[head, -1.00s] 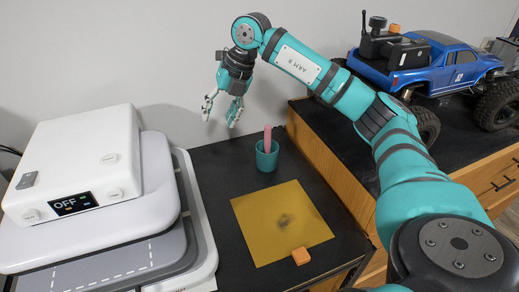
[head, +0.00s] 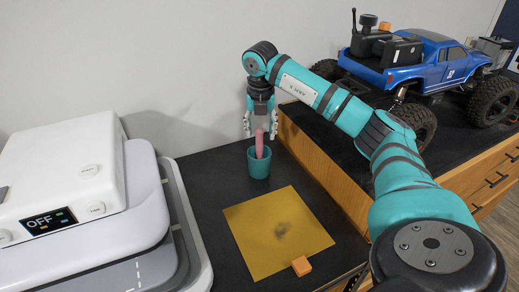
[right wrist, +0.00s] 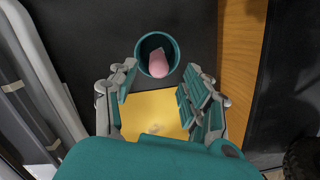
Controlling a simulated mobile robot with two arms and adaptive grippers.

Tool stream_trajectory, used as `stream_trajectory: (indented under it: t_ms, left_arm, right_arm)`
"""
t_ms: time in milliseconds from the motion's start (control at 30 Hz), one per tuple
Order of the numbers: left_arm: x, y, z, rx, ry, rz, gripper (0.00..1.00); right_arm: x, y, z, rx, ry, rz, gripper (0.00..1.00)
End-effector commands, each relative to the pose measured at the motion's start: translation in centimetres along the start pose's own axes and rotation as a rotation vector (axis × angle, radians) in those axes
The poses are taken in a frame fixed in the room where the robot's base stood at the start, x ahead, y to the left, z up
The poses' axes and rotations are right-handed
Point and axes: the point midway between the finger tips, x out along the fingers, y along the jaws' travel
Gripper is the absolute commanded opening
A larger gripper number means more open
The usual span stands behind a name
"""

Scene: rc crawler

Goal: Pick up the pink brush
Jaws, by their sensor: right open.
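The pink brush (head: 259,144) stands upright in a teal cup (head: 258,166) on the black table, with its upper part sticking out above the rim. In the right wrist view the brush (right wrist: 158,65) leans inside the round cup (right wrist: 143,47). My right gripper (head: 260,133) is open and points down, close behind or above the brush top. In the right wrist view, the open fingers of my right gripper (right wrist: 157,90) are spread to either side, with the cup just beyond the tips. Nothing is between the fingers that I can see as held. My left gripper is not in view.
A yellow mat (head: 277,232) with a dark smudge lies in front of the cup, with an orange block (head: 301,266) at its edge. A white press (head: 70,190) reading OFF stands at left. A blue crawler truck (head: 430,75) sits on the raised wooden cabinet (head: 480,185) at right.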

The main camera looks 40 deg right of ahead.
Motion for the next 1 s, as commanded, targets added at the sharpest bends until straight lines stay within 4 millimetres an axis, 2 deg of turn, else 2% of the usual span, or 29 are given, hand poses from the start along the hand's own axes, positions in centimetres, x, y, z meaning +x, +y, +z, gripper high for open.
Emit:
stream_trajectory:
  t_ms: [167, 300, 400, 700, 767, 1000]
  left_arm:
    - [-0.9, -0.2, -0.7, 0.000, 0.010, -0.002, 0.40]
    - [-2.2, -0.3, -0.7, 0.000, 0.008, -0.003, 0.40]
    - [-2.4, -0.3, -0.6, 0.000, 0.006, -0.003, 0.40]
    - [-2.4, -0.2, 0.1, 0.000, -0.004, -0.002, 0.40]
    - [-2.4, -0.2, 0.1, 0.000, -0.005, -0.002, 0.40]
    - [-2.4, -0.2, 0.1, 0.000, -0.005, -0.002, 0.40]
  right_arm:
    - [1.2, 0.0, 0.0, -0.001, 0.003, -0.003, 0.49]
    - [3.3, 0.2, 0.1, -0.001, 0.003, -0.003, 0.49]
    - [4.7, 0.2, 0.1, -0.001, 0.003, -0.001, 0.49]
    - [5.5, 0.2, 0.1, -0.001, 0.000, 0.001, 0.49]
    - [5.5, 0.2, 0.1, -0.001, 0.000, 0.001, 0.44]
    - [5.5, 0.2, 0.1, -0.001, 0.000, 0.001, 0.12]
